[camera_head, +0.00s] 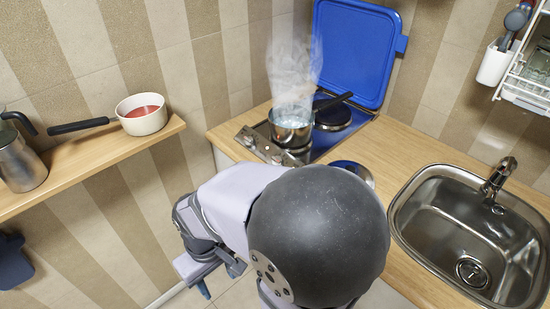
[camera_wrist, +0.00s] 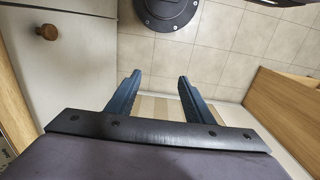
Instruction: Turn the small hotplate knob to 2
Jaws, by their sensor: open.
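The hob (camera_head: 318,151) is set in the wooden worktop, with its blue lid (camera_head: 352,50) raised against the wall. A steel control panel with small knobs (camera_head: 262,148) runs along its left edge; their markings and settings are too small to read, and I cannot tell which one is for the small hotplate. My gripper (camera_head: 222,284) is low in front of the counter, away from the knobs. In the wrist view its two blue fingers (camera_wrist: 160,76) are apart with nothing between them.
A sink (camera_head: 438,225) with a tap (camera_head: 497,180) is at right. A shelf (camera_head: 95,165) at left bears a red-filled pan (camera_head: 142,114) and a metal jug (camera_head: 20,160). A cabinet knob (camera_wrist: 46,31) shows in the wrist view.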

